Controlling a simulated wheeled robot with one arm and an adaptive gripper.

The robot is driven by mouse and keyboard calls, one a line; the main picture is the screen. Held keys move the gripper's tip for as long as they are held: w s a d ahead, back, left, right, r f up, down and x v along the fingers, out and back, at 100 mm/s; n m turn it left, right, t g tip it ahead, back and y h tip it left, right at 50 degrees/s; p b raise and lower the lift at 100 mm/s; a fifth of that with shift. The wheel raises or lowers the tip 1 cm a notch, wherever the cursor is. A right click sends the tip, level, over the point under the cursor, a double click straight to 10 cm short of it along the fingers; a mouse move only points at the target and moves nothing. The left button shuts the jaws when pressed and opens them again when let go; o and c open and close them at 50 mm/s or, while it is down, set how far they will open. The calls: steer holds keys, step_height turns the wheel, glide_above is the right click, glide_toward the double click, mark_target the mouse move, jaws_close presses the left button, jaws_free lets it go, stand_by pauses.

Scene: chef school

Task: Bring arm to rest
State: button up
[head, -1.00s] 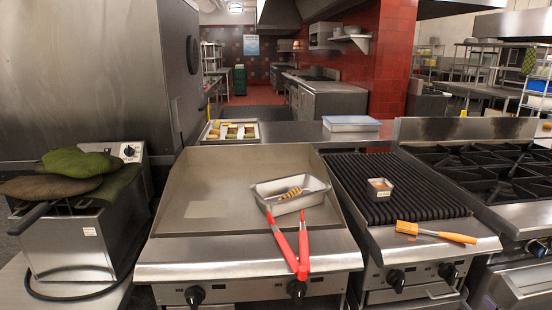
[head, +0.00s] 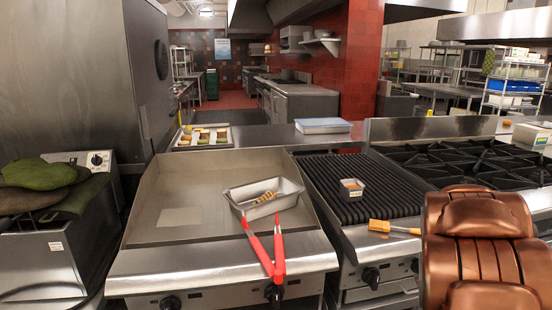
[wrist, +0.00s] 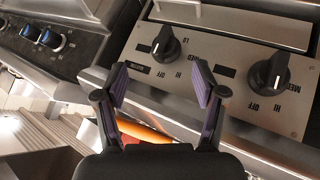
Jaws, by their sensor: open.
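My gripper (wrist: 160,84) shows in the wrist view with its two dark, purple-padded fingers spread apart and nothing between them. It faces a steel appliance front with black control knobs (wrist: 267,75). An orange thing (wrist: 145,132) lies partly hidden behind the gripper's base; I cannot tell what it is. In the head view my copper-coloured arm stands at the lower right, in front of the range, and the gripper itself is out of that view.
A griddle (head: 165,215) holds a metal pan (head: 240,200) with red-handled tongs (head: 265,250) at its front. A ribbed grill (head: 335,195) carries a small container (head: 352,187); an orange-handled brush (head: 385,227) lies at its front edge. A burner range (head: 440,160) stands right.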

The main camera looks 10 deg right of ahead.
steer(key=s+a+r+n+g+y, duration=0.1)
steer(key=s+a+r+g+y, duration=0.15)
steer(key=s+a, duration=0.9)
steer(key=s+a+r+g+y, duration=0.15)
steer(key=s+a+g, duration=0.25)
steer(key=s+a, duration=0.7)
steer(key=s+a+r+n+g+y, duration=0.1)
steer(key=s+a+g+y, duration=0.15)
steer(key=s+a, duration=0.9)
steer(key=w+a+r+p, duration=0.2)
steer(key=r+p, duration=0.4)
steer(key=w+a+r+p, duration=0.2)
steer(key=w+r+p, duration=0.1)
steer(key=r+p, duration=0.3)
steer(key=shift+r, duration=0.25)
